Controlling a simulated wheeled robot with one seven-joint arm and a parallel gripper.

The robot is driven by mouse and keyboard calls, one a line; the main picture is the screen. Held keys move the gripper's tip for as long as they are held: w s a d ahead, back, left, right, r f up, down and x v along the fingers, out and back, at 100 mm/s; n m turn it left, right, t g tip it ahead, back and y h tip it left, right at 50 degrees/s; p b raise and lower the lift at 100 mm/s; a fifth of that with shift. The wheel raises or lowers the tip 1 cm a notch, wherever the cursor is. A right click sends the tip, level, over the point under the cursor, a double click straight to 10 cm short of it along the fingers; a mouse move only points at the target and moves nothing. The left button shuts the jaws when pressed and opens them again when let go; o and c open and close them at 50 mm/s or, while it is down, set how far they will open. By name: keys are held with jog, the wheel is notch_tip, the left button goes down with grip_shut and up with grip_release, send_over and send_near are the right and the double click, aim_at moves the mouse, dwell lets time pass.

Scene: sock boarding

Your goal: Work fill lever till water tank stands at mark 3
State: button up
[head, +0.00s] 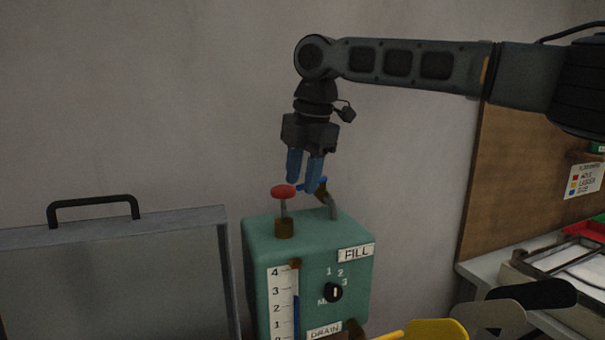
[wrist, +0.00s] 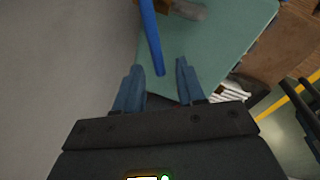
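The green water tank (head: 258,243) stands below my arm, with a "FILL" label on its front. Its gauge (head: 283,300) is marked 0 to 4. My gripper (head: 304,186) is open, fingers down. In the wrist view, the lever (wrist: 150,35) reaches toward the gap between the fingertips (wrist: 160,68); contact is unclear.
A red knob (head: 284,191) on a stem stands on the tank, close left of my fingers. A black dial (head: 333,292) and "DRAIN" label (head: 324,331) are on the front. A grey case (head: 110,270) stands left; a workbench (head: 480,270) is right.

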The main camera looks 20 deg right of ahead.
jog(key=shift+c, duration=0.4)
grip_shut()
